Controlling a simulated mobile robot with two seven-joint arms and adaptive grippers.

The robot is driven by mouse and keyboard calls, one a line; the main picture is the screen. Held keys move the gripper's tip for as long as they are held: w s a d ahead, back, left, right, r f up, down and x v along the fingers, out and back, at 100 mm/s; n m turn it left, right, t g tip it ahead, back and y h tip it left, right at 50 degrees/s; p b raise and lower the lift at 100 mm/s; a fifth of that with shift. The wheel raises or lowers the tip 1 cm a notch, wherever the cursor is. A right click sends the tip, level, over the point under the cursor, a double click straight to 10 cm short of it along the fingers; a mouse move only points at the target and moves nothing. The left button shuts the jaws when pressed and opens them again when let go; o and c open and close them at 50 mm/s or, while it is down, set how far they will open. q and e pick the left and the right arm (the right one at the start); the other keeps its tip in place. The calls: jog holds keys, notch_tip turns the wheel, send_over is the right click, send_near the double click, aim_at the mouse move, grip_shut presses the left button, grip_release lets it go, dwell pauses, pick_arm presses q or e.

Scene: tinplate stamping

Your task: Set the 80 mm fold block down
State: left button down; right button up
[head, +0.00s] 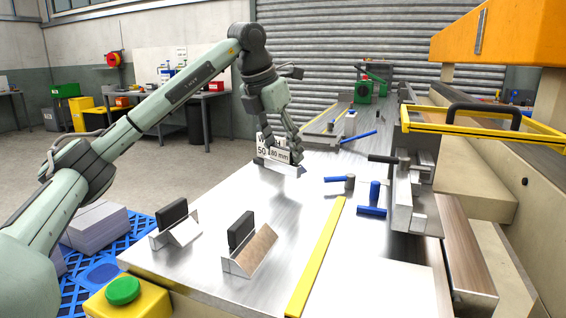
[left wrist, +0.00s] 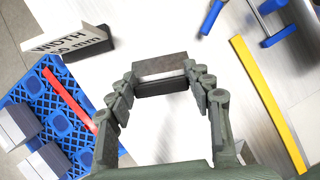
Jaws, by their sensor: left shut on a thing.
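My left gripper (head: 291,148) is over the far left part of the metal table, fingers pointing down. It is shut on the 80 mm fold block (head: 284,167), a silver angled piece marked "80 mm" and partly hidden by the fingers. In the left wrist view the block (left wrist: 161,69) sits between the fingertips of my gripper (left wrist: 167,80), with a dark lower part. The block is low at the tabletop; I cannot tell whether it touches. A white sign reading "50" (head: 262,150) stands just left of it. My right gripper is not in view.
Two fold blocks with black handles (head: 175,226) (head: 248,250) stand on the near table (head: 215,285). A yellow strip (head: 318,255) lies lengthwise. Blue-handled tools (head: 372,200) lie at the right beside the machine. A green button (head: 122,291) is at the near left corner.

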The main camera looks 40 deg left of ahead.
aim_at(280, 154)
pick_arm(q)
jog(key=shift+f, duration=1.75)
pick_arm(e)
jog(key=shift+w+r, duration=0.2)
pick_arm(q)
jog(key=shift+f, duration=0.15)
jog(key=c, duration=0.6)
grip_release()
jog(key=shift+c, duration=0.2)
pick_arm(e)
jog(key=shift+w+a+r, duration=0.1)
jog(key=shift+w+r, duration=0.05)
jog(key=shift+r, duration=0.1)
